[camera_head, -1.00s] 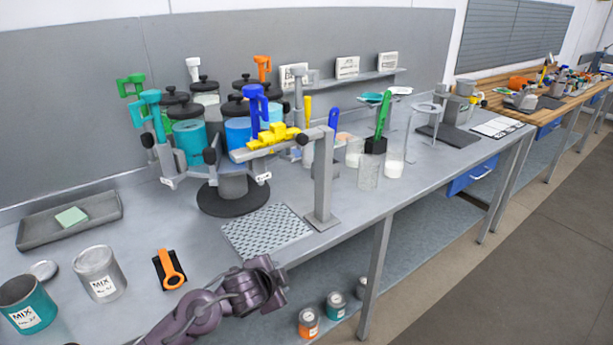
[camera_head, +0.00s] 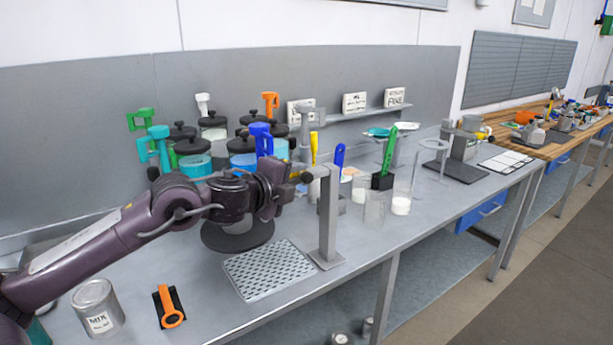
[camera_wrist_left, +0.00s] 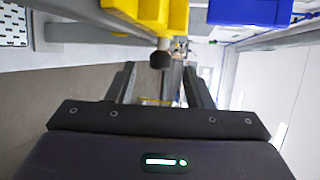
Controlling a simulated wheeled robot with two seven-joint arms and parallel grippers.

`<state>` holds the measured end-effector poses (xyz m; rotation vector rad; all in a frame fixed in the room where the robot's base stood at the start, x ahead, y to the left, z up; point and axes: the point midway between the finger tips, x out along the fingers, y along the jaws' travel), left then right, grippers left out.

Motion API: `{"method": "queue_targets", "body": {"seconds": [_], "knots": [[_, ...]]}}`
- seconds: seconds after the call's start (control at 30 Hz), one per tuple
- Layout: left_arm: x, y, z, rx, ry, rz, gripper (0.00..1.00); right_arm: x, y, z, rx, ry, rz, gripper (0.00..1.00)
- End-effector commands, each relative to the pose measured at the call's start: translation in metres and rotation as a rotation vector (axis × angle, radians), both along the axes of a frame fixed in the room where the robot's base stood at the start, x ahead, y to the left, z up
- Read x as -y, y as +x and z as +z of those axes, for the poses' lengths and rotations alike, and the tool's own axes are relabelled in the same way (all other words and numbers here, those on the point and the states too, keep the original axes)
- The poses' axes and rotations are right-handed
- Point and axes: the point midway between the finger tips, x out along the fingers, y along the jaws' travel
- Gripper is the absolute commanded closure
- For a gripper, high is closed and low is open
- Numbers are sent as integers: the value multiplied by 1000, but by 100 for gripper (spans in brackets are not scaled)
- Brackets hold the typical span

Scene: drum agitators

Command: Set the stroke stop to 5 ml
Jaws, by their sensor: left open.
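My left gripper (camera_head: 287,187) is at the post of the drum agitator carousel. In the left wrist view its two fingers (camera_wrist_left: 160,88) are apart. A round black knob (camera_wrist_left: 160,60) lies ahead, in line with the gap between them; whether it is inside the gap I cannot tell. A yellow stepped block (camera_wrist_left: 150,14), which looks like the stroke stop, sits above the knob in that view. My arm hides the block in the head view. The grey upright post (camera_head: 328,220) stands just right of the gripper. I cannot read any ml marking. My right gripper is not in view.
Colored canisters with black lids (camera_head: 194,160) and upright handles, including a blue handle (camera_head: 262,138), stand behind my arm. A perforated plate (camera_head: 268,270) lies below it. Glass beakers (camera_head: 375,210) stand right of the post. The front bench near the orange tool (camera_head: 171,308) has free room.

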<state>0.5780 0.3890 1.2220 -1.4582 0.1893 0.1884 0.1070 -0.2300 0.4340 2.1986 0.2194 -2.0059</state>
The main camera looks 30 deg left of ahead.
Motion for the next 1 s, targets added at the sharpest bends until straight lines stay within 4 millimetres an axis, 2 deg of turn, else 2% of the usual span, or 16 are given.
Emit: {"method": "queue_targets", "body": {"seconds": [0.07,0.6,1.0], "knots": [[0,5,4,5,-7,-1,54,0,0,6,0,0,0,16],[-3,41,-7,6,-9,7,54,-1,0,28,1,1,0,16],[0,48,-12,2,-5,2,54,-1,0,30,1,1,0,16]]}}
